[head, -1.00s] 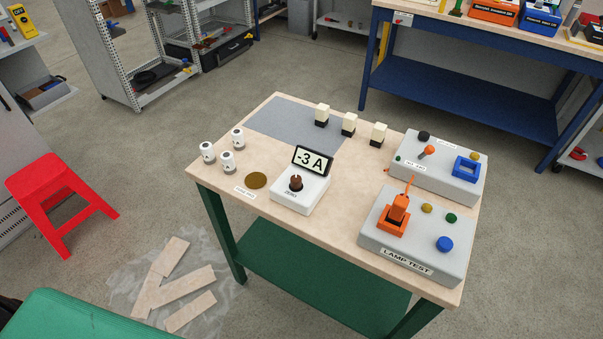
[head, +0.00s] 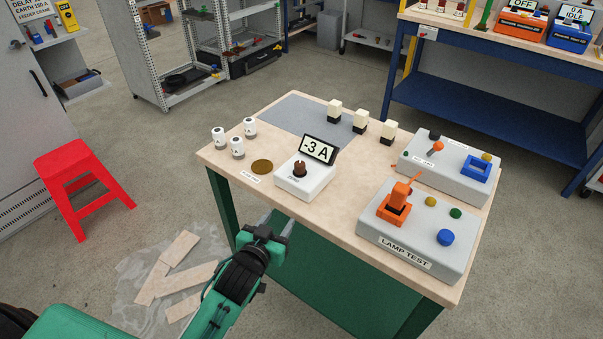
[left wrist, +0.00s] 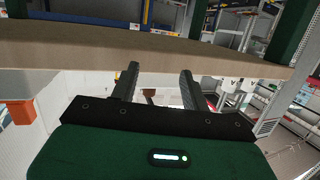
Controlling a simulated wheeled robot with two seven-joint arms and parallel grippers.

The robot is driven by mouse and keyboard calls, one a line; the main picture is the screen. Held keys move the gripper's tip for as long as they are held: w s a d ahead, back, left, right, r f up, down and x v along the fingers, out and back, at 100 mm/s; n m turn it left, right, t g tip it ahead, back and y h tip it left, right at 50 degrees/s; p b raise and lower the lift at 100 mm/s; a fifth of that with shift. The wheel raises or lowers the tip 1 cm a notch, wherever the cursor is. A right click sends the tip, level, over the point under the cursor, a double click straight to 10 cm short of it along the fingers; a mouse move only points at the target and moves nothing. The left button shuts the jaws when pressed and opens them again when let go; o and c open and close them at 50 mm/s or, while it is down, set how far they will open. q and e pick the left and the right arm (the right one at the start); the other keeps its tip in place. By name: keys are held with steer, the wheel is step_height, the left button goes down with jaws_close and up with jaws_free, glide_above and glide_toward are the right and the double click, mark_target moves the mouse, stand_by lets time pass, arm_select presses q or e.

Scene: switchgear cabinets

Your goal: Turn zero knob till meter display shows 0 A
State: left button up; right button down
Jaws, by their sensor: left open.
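The meter display (head: 319,150) reads -3 A and stands tilted at the back of a white box on the table. The brown zero knob (head: 299,169) sits on top of that white box (head: 305,186). My left gripper (head: 278,222) is open and empty, in front of the table's near edge and below the meter box, apart from the knob. My right gripper is not in view.
The table (head: 335,219) also holds a LAMP TEST box (head: 410,262) with an orange switch, another grey control box (head: 440,178), white-topped blocks (head: 360,117) and small white cylinders (head: 238,148). A red stool (head: 80,185) stands left.

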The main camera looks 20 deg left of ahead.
mark_target(298, 168)
arm_select(q)
step_height(298, 168, up, 8)
steer(key=r+t, duration=0.1)
steer(key=t, duration=0.1)
steer(key=shift+h, duration=0.3)
steer(key=w, duration=0.4)
steer(key=w+d, duration=0.1)
steer(key=w, duration=0.2)
steer(key=w+p, duration=0.1)
steer(key=w, duration=0.3)
steer(key=shift+w+d+f, duration=0.3)
steer(key=shift+w+f, duration=0.05)
steer(key=shift+w, duration=0.65)
steer(key=shift+w+d, duration=0.1)
steer(key=c, duration=1)
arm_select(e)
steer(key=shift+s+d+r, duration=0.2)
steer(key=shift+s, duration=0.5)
